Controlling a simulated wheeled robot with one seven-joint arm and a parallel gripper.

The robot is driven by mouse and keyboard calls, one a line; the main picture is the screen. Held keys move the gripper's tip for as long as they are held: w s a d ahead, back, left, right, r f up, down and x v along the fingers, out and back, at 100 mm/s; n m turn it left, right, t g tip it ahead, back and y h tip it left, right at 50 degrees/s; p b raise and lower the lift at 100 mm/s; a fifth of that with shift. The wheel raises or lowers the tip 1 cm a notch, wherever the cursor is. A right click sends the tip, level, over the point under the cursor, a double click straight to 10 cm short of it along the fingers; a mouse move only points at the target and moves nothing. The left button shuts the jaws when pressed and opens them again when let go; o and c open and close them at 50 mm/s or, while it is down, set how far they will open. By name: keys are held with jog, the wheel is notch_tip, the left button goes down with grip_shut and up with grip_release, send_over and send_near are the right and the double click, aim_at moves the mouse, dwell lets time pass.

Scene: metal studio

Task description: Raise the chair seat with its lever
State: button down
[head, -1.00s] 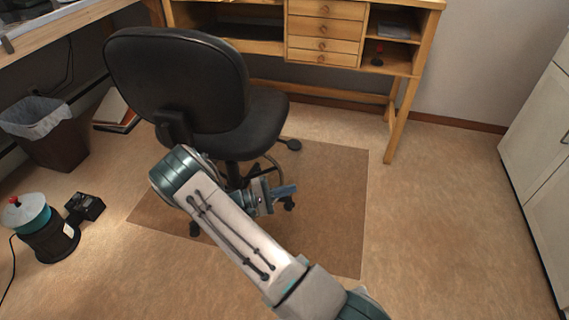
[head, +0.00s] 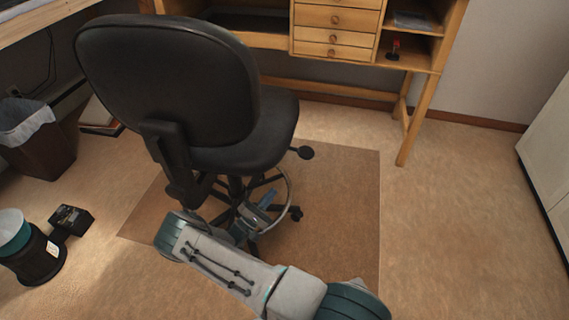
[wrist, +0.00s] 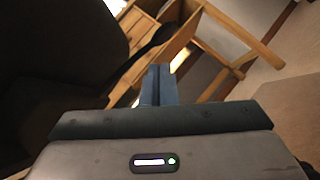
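The black office chair (head: 170,80) stands at left centre in the head view, its back towards me. Its seat (head: 255,130) has a dark lever with a rounded paddle end (head: 302,152) sticking out to the right beneath it. In the wrist view the lever (wrist: 160,36) reaches out from the dark seat underside (wrist: 60,50), ahead of my gripper. My gripper (head: 268,198) is low beside the chair's foot ring, below the lever and apart from it. Its two blue fingers (wrist: 158,84) are together with nothing between them.
The chair stands on a brown floor mat (head: 340,210). A wooden desk (head: 425,110) with drawers is behind it. A waste bin (head: 45,150) and a teal-and-black canister (head: 30,250) are at left. A white cabinet (head: 545,150) is at right; floor between is open.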

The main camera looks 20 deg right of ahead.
jog(key=b+x, duration=0.2)
jog(key=x, duration=1.1)
jog(key=shift+d+r, duration=0.25)
jog(key=shift+d, duration=0.1)
jog(key=shift+w, duration=0.1)
